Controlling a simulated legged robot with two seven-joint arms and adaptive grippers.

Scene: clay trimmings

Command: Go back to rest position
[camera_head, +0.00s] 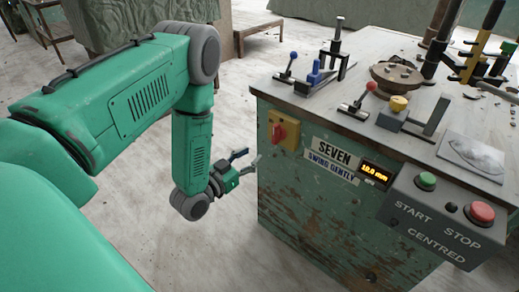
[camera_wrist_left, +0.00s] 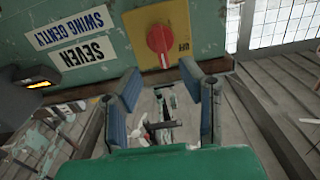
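My left gripper (camera_head: 247,161) hangs beside the left side of the green machine cabinet (camera_head: 300,205), below the red rotary switch on its yellow plate (camera_head: 284,131). In the left wrist view, my left gripper's two blue-grey fingers (camera_wrist_left: 165,92) stand wide apart with nothing gripped between them. The red switch (camera_wrist_left: 160,40) shows just beyond the fingertips there, apart from them. My left arm is bent, with its forearm pointing down. My right gripper shows in neither view.
The cabinet's worn top (camera_head: 400,65) carries levers, a round plate (camera_head: 396,76) and a metal sheet (camera_head: 472,153). A control box (camera_head: 440,215) with a green and a red button juts out at right. Bare floor (camera_head: 190,255) lies left of the cabinet.

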